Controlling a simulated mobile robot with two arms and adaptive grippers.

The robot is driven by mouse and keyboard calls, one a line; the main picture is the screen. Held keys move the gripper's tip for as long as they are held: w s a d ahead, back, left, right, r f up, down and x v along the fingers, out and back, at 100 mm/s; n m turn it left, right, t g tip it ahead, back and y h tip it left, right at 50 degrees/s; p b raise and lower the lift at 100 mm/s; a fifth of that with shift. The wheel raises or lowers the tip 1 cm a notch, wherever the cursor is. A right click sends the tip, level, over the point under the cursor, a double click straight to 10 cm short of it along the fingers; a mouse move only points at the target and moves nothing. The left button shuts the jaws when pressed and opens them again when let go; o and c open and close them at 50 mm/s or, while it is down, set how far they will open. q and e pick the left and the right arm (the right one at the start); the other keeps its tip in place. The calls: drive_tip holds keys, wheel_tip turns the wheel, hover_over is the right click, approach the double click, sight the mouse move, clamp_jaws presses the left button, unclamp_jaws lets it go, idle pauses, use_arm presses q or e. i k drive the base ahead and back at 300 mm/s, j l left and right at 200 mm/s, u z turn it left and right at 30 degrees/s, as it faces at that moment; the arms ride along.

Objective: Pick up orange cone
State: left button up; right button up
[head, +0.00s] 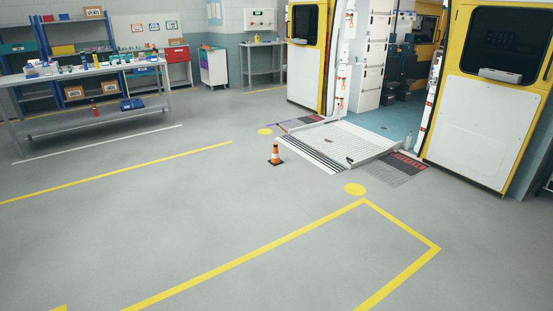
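A small orange cone (275,155) with a white band and a dark base stands upright on the grey floor. It is beside the left edge of the ramp (340,143) at the rear of the yellow vehicle. Neither of my grippers shows in the head view, and nothing is seen touching the cone.
Open floor with yellow lines (270,244) lies in front of the cone. A long workbench (90,72) with tools and boxes stands at the left. The vehicle's open rear doors (488,128) flank the ramp. A grey bottle (408,141) stands by the ramp's right side.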

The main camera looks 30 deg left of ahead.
sight(275, 160)
drive_tip(key=i+j+u, duration=0.6)
drive_tip(key=i+u, duration=0.15)
drive_tip(key=i, duration=0.2)
drive_tip(key=i+u, duration=0.35)
drive_tip(key=i, duration=2.5)
drive_tip(key=j+u, duration=0.05)
drive_tip(key=j, duration=0.15)
